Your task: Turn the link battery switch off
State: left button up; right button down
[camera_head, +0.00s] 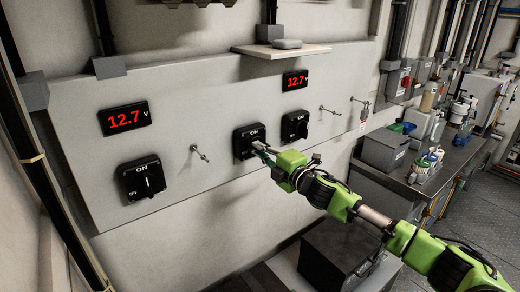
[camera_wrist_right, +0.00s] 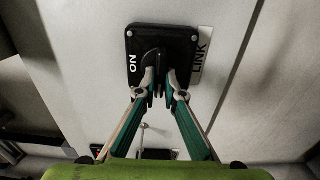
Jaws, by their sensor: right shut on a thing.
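The link battery switch is the middle black switch (camera_head: 243,136) on the grey wall panel, with ON at its top. In the wrist view its black plate (camera_wrist_right: 139,36) shows ON on the left and a LINK label on the right. My right gripper (camera_head: 262,149) reaches it from the lower right. In the wrist view the right gripper (camera_wrist_right: 159,90) has its two fingertips on either side of the black knob (camera_wrist_right: 155,60), shut on it. The fingers partly hide the knob, and its exact angle is hard to tell. My left gripper is not in view.
Two other black switches stand on the panel, one at lower left (camera_head: 142,181) and one just right (camera_head: 295,125). Two red displays (camera_head: 126,118) (camera_head: 295,80) read 12.7. Metal studs (camera_head: 199,153) stick out between switches. A shelf (camera_head: 281,51) is above; a counter with a grey bin (camera_head: 384,150) is right.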

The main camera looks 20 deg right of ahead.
jog(key=shift+f, duration=0.1)
dwell(0.4)
jog(key=c, duration=2.1)
grip_release()
jog(key=shift+c, duration=0.2)
jog(key=shift+s, duration=0.1)
jog(key=v, duration=1.1)
jog(key=shift+s+d, duration=0.15)
jog(key=shift+s, duration=0.25)
